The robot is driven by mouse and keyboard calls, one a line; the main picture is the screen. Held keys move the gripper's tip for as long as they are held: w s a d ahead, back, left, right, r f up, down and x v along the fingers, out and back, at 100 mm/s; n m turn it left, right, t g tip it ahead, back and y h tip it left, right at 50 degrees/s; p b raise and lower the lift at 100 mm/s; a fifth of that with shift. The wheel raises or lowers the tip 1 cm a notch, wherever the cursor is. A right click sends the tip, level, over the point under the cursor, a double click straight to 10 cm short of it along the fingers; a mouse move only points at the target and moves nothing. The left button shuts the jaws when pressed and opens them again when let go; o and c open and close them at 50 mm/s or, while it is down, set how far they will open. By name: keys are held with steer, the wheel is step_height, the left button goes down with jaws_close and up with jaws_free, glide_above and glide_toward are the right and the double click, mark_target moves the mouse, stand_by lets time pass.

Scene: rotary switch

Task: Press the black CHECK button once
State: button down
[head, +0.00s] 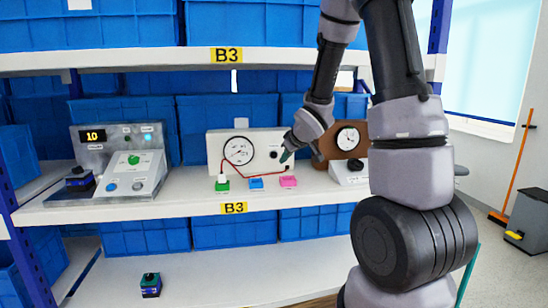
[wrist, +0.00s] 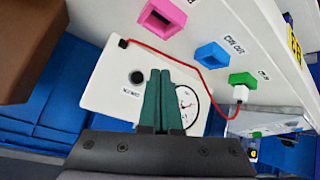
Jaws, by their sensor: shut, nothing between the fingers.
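A white gauge panel stands upright on the shelf, with a round black button (head: 273,154) on its face to the right of the dial (head: 238,151). In the wrist view the black button (wrist: 136,77) is just left of my fingertips, with a small label under it that I cannot read. I cannot tell whether this is the CHECK button. My gripper (head: 286,156) is shut and empty, its green fingers (wrist: 160,73) side by side and pointing at the panel. In the wrist view they partly cover the dial (wrist: 184,100). I cannot tell whether they touch the panel.
A red cable (head: 245,178) runs from the panel to a white plug at the green block (head: 222,185). Blue (head: 256,183) and pink (head: 288,181) blocks sit beside it. A grey control box (head: 125,168) stands left; a brown gauge box (head: 347,140) and white box (head: 340,174) stand right.

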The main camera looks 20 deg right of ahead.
mark_target(274, 155)
steer(key=shift+w+a+f+n+y, duration=0.2)
steer(key=shift+a+f+n, duration=0.1)
steer(key=shift+f, duration=0.25)
steer(key=shift+w+a+f+n+y, duration=0.2)
steer(key=shift+a+f, duration=0.05)
steer(key=shift+f, duration=0.3)
steer(key=shift+w+d, duration=0.2)
steer(key=shift+w, duration=2)
steer(key=shift+w+d, duration=0.2)
steer(key=shift+w, duration=2)
steer(key=shift+w, duration=0.1)
steer(key=shift+w, duration=0.3)
steer(key=shift+w+d, duration=0.1)
steer(key=shift+w, duration=0.3)
steer(key=shift+s, duration=0.8)
